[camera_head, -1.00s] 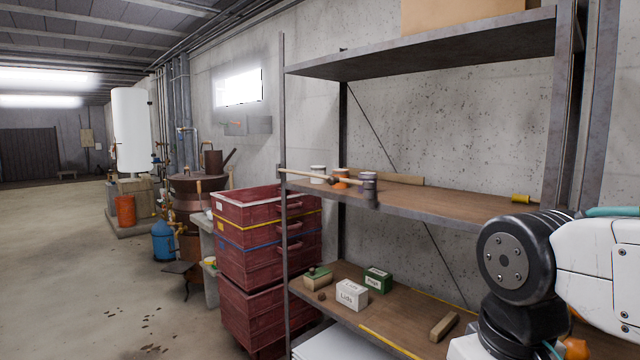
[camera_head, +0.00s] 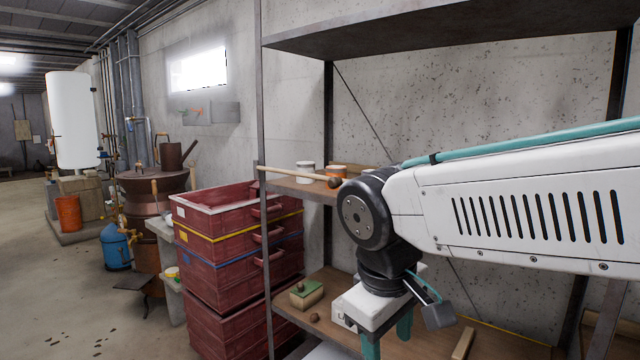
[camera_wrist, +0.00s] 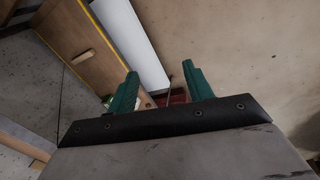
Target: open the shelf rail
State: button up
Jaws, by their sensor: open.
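A light wooden rod with a dark knob at its right end (camera_head: 295,174), which looks like the shelf rail, runs across the left front of the middle shelf (camera_head: 293,187), starting at the left post. It does not show clearly in the wrist view. My gripper (camera_head: 388,338) points down at the lower shelf's level, below and right of the rod and apart from it. In the wrist view its two green fingers (camera_wrist: 160,70) are spread, with nothing held between them. My arm hides the right part of the middle shelf.
Stacked red crates (camera_head: 240,250) stand left of the shelf post (camera_head: 264,200). A green-topped box (camera_head: 306,294) and a wooden block (camera_head: 463,343) lie on the lower shelf.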

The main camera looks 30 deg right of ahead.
jog(key=w+d+r+n+h, duration=0.3)
jog(key=w+d+h, duration=0.1)
jog(key=w+d, duration=0.25)
jog(key=n+t+h, duration=0.5)
jog(key=n+h, duration=0.6)
jog(key=n, duration=0.3)
send_near(330, 184)
jog(key=d, duration=0.2)
jog(key=x, duration=0.7)
jog(key=shift+w+d, duration=0.25)
jog(key=shift+w, duration=0.15)
grip_shut()
jog(key=shift+a, duration=0.1)
